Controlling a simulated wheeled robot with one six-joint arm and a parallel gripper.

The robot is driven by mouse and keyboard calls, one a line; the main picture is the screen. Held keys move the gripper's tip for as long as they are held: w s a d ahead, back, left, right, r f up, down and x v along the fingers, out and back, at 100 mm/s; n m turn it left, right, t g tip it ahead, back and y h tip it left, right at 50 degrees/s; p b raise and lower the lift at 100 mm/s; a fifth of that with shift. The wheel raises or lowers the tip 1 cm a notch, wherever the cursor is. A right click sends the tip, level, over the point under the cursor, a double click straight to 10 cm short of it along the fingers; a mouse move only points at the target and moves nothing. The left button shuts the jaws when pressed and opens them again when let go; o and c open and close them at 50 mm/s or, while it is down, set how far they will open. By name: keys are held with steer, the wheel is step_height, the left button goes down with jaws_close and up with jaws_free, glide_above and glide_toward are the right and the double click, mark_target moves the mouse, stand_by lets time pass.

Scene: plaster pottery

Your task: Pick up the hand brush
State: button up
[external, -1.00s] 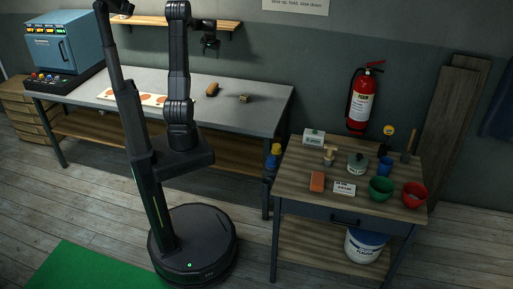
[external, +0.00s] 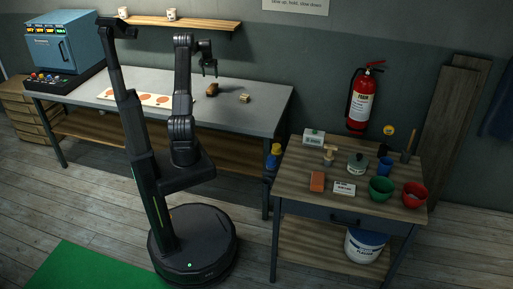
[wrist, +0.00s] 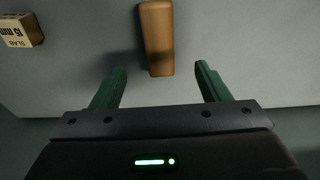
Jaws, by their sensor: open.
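The hand brush, a brown wooden-backed block (external: 212,89), lies on the grey worktable. My gripper (external: 210,75) hangs just above the brush in the external view. In the wrist view my gripper (wrist: 161,69) is open and empty, its green fingers apart on either side of the brush's near end in the picture.
A small labelled wooden block (wrist: 20,31) sits left of the brush in the wrist view; externally the block (external: 244,98) is to the right. A board with orange discs (external: 135,97) lies left on the worktable (external: 262,104). A shelf (external: 200,24) with cups hangs above.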

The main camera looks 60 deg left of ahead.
mark_target(212, 86)
steer(key=f, duration=0.3)
steer(key=w+f+p, duration=0.1)
steer(key=f, duration=0.3)
steer(key=a+f+p, duration=0.1)
steer(key=f, duration=0.2)
steer(key=shift+w+a+f, duration=0.1)
steer(key=shift+w+f, duration=0.05)
steer(key=shift+f, duration=0.15)
steer(key=c, duration=1.1)
